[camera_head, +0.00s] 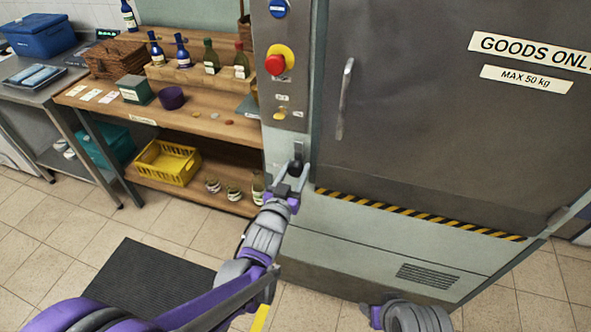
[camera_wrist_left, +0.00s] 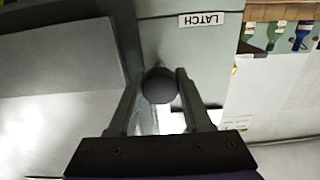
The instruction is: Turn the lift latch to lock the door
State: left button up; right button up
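The lift latch (camera_head: 296,166) is a dark knob low on the pale control column, left of the lift door. In the left wrist view the latch knob (camera_wrist_left: 159,86) sits between my two fingers, below a white "LATCH" label (camera_wrist_left: 201,20). My left gripper (camera_head: 291,182) reaches up to it, and in the wrist view its fingers (camera_wrist_left: 159,90) touch the knob on both sides. The grey lift door (camera_head: 420,110) is closed, with an upright metal handle (camera_head: 345,98).
A red emergency button (camera_head: 275,65) on yellow sits above the latch. A wooden shelf (camera_head: 220,125) with bottles, jars and a yellow crate (camera_head: 167,162) stands close on the left. A dark mat (camera_head: 145,275) lies on the floor. Black-and-yellow striping runs below the door.

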pick_arm(q)
grip_shut()
dwell(1.0)
